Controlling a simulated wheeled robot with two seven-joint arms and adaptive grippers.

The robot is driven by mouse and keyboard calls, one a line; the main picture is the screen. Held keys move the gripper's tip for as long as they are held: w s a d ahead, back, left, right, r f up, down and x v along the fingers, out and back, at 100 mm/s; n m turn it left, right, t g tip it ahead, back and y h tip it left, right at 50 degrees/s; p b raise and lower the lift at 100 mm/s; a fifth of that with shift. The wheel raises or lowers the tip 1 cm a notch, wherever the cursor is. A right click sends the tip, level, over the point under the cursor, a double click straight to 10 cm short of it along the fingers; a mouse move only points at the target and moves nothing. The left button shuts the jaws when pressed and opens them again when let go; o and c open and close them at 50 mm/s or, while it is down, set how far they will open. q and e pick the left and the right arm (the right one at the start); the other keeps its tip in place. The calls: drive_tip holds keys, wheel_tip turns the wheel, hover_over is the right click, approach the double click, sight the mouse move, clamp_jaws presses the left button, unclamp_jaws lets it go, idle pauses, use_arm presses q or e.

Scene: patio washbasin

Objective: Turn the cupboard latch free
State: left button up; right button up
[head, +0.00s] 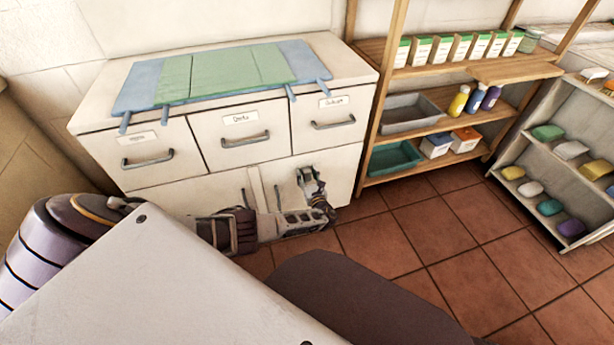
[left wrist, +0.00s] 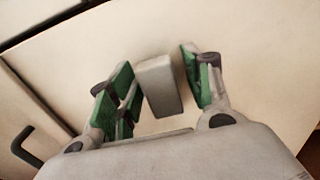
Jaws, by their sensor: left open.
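The latch shows in the left wrist view as a grey block (left wrist: 159,86) on the pale cupboard front (left wrist: 250,40). My left gripper (left wrist: 160,82) is open, with its green-padded fingers on either side of the block. The left pads look very close to it; I cannot tell whether they touch. In the head view my left gripper (head: 312,180) is at the right part of the lower cupboard front (head: 210,192), below the drawers. The latch cannot be made out there behind the gripper. My right gripper is not in view.
Three drawers with grey handles (head: 246,139) sit above the lower front. A dark handle (left wrist: 27,146) shows at lower left in the wrist view. Cloths (head: 225,72) lie on top. A wooden shelf (head: 470,75) stands to the right. The tiled floor (head: 440,230) between shelf and rack (head: 565,165) is clear.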

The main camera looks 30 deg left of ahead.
use_arm(q)
drive_tip(key=c, duration=1)
drive_tip(key=shift+c, duration=0.2)
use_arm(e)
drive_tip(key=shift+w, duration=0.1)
